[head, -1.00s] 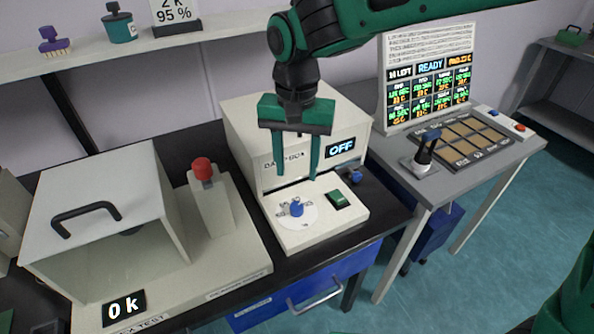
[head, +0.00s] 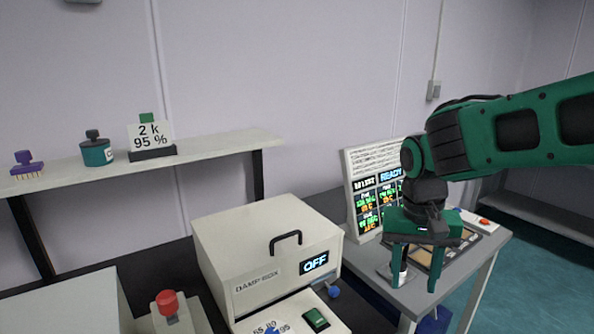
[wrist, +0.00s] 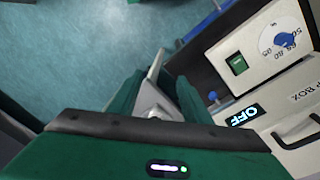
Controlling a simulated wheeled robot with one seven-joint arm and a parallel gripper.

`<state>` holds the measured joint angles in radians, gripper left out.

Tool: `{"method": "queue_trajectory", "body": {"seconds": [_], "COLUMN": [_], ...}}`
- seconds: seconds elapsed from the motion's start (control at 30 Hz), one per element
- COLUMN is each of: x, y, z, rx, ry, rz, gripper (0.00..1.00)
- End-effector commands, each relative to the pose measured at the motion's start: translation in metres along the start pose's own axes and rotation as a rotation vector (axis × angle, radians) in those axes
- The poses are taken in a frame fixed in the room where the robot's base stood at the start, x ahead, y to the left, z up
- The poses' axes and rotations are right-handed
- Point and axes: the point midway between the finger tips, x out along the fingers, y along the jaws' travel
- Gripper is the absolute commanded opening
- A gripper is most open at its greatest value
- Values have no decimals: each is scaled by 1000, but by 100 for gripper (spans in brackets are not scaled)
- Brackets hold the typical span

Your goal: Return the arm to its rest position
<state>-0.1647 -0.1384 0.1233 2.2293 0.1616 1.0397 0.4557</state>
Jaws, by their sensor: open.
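My green arm (head: 510,130) reaches in from the right edge.
The damp box (head: 262,262) reads OFF, left of my gripper; it also shows in the wrist view (wrist: 285,105). The screen panel (head: 362,165) and side table (head: 478,262) are close to my gripper.

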Motion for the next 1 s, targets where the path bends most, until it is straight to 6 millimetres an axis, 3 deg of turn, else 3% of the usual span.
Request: {"method": "queue_trajectory", "body": {"seconds": [0.03,0.2,0.3,0.4,0.6,1.0], "x": [2,14,24,34,44,44], "y": [35,138,181,206,224,225], "z": [4,39,70,97,124,125], "rx": [40,143,191,224,248,248], "ry": [-3,-29,-45,-56,-65,-66], "rz": [2,-9,-32,-56,-84,-85], "gripper": [44,44,44,44,44,44]}}
